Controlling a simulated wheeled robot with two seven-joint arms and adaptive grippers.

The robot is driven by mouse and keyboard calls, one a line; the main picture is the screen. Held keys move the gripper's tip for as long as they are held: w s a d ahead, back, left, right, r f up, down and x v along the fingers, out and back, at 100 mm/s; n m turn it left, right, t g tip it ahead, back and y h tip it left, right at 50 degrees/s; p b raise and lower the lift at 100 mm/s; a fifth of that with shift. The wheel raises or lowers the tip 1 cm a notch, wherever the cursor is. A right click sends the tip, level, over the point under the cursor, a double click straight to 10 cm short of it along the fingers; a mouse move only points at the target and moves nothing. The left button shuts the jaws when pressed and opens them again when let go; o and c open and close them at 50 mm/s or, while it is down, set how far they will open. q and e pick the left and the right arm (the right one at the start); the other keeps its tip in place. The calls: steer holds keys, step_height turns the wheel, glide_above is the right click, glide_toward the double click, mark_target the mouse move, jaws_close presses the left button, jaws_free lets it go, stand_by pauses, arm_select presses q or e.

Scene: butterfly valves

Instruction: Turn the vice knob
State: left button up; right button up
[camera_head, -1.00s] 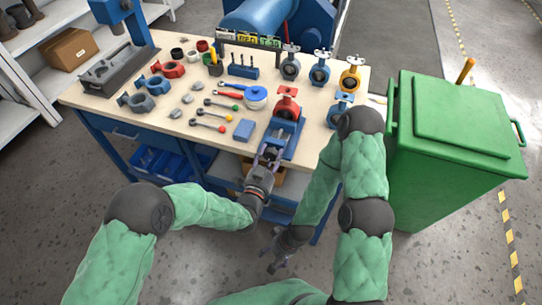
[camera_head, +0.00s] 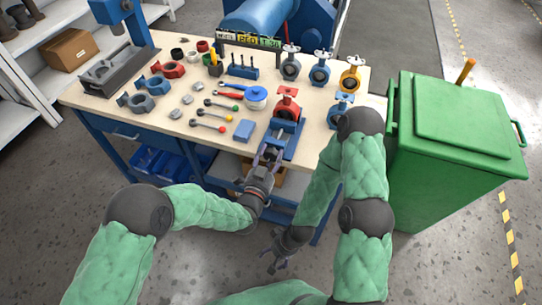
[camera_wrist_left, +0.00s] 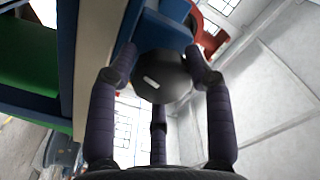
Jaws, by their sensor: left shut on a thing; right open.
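The blue vice (camera_head: 281,138) stands at the front edge of the workbench with a red butterfly valve (camera_head: 287,104) in it. In the left wrist view the vice knob (camera_wrist_left: 162,78) is a dark round piece with a small white mark, in front of the blue vice body (camera_wrist_left: 165,28). My left gripper (camera_head: 267,158) is at the front of the vice, its fingers closed around the knob; the fingers also show in the left wrist view (camera_wrist_left: 158,75). My right gripper (camera_head: 275,262) is open and empty, low in front of the bench. The knob is mostly hidden in the head view.
A blue block (camera_head: 244,130) lies left of the vice. A green bin (camera_head: 460,150) stands right of the bench. White shelves (camera_head: 45,75) are at the left.

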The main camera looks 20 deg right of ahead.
arm_select(q)
steer(key=shift+s+a+f, duration=0.15)
steer(key=shift+a+f, duration=0.1)
steer(key=shift+f, duration=0.35)
steer(key=o, duration=1.1)
steer(key=shift+o, duration=0.2)
steer(key=shift+r, duration=0.35)
steer(key=v, duration=1.1)
steer(key=shift+s+a, duration=0.25)
steer(key=shift+a, duration=0.05)
